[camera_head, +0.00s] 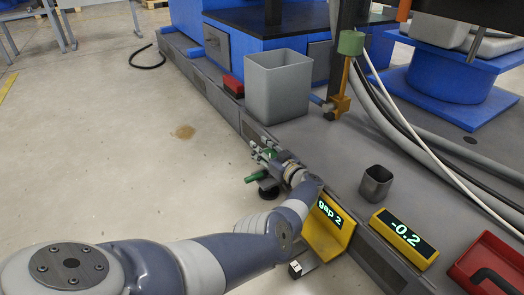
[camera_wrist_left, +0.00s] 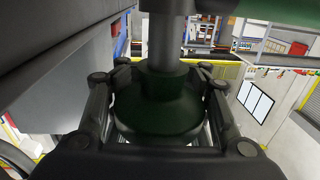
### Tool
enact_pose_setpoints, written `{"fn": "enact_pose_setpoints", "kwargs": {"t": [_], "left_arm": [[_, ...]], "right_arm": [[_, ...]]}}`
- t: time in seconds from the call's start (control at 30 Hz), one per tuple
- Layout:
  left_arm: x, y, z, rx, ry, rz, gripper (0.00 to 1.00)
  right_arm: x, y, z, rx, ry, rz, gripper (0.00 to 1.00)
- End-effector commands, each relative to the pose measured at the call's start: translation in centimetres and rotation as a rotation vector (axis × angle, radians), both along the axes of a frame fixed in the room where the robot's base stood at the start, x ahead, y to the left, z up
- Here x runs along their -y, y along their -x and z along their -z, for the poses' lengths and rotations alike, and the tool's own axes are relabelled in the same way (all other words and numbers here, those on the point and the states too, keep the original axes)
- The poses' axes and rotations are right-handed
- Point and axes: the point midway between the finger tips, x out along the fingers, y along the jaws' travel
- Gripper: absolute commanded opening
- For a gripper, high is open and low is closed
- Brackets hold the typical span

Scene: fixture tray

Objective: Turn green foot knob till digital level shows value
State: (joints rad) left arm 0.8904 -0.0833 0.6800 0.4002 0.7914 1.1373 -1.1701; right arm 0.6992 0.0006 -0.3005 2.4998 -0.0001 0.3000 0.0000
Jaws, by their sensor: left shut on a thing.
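The green foot knob (camera_wrist_left: 158,105) fills the middle of the left wrist view, under a grey vertical stem (camera_wrist_left: 167,40). My left gripper (camera_wrist_left: 158,140) is shut around the knob, with fingers on both sides. In the head view my left gripper (camera_head: 268,160) is at the side edge of the grey platform, and green parts (camera_head: 257,176) show beside it. The yellow digital level (camera_head: 404,238) reads -0.2. A tilted yellow display (camera_head: 328,228) reads "gap 2". My right gripper is not in view.
A grey bin (camera_head: 278,85) and a small grey cup (camera_head: 376,183) stand on the platform. A red tray (camera_head: 492,262) is at the lower right. Hoses and a white cable run along the right. The floor (camera_head: 130,150) to the left is mostly clear.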

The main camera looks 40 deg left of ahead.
Motion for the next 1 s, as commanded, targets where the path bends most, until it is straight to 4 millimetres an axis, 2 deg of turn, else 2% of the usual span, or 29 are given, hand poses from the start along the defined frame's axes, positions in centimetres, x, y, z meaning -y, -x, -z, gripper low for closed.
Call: {"fn": "enact_pose_setpoints", "kwargs": {"t": [0.23,0.27,0.33,0.37,0.73,1.0], "left_arm": [[0.5,0.0,0.4,-0.005,0.006,0.003,0.05],[0.5,0.0,0.4,-0.005,0.006,0.003,0.34],[0.4,0.0,0.4,-0.004,0.006,0.003,0.50],[0.4,0.0,0.3,-0.004,0.005,0.003,0.54],[0.3,0.0,0.1,0.000,0.002,0.003,0.54],[2.9,0.8,0.3,0.000,0.005,0.003,0.54]], "right_arm": [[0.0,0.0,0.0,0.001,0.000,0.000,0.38],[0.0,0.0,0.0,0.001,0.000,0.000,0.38],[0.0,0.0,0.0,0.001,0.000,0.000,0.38],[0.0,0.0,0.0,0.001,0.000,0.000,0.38],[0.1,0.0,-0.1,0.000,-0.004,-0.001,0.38],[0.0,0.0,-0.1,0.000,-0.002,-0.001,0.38]]}}
